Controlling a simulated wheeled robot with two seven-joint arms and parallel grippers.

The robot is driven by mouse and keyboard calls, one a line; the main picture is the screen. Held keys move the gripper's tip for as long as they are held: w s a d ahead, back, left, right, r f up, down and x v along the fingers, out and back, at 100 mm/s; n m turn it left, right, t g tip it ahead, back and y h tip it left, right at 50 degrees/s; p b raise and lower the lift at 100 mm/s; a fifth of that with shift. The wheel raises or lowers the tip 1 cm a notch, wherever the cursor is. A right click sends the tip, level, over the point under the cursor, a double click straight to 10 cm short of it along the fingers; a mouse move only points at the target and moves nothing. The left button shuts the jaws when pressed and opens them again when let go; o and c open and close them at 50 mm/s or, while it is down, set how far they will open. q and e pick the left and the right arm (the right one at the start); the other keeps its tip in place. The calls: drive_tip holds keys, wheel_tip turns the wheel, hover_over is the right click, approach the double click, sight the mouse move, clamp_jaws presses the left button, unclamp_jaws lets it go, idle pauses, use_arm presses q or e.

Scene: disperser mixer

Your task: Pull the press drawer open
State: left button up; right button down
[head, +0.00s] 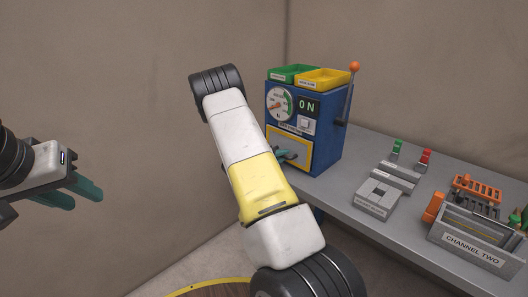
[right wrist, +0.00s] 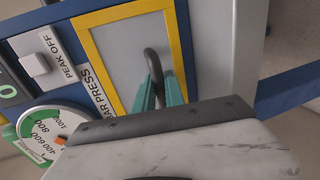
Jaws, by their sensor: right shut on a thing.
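The blue press (head: 332,150) stands at the back of the grey table. Its drawer front is a grey panel in a yellow frame (head: 303,165), low on the press; the right wrist view shows this panel (right wrist: 118,55) close up, apparently flush with its frame. A dark curved handle (right wrist: 153,62) stands out from it. My right gripper (right wrist: 160,92) has its teal fingers shut on the handle. In the head view my right gripper (head: 290,155) is partly hidden behind my forearm. My left gripper (head: 78,194) hangs at the far left, empty, its fingers apart.
A green tray (head: 290,72) and a yellow tray (head: 322,78) sit on the press, beside a lever with an orange knob (head: 354,66). Grey blocks (head: 377,198), an orange rack (head: 476,188) and a "CHANNEL TWO" box (head: 470,248) stand to the right on the table (head: 350,208).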

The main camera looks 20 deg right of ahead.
idle(0.3)
drive_tip(key=f+v, duration=0.2)
drive_tip(key=v, duration=0.8)
drive_tip(key=f+v, duration=0.2)
drive_tip(key=v, duration=0.9)
drive_tip(key=shift+s+a+f, duration=0.25)
drive_tip(key=shift+a, duration=0.15)
drive_tip(key=c, duration=1.7)
unclamp_jaws()
drive_tip(key=shift+a, duration=0.1)
drive_tip(key=v, duration=0.7)
drive_tip(key=shift+s+a, duration=0.2)
drive_tip(key=shift+a, duration=0.05)
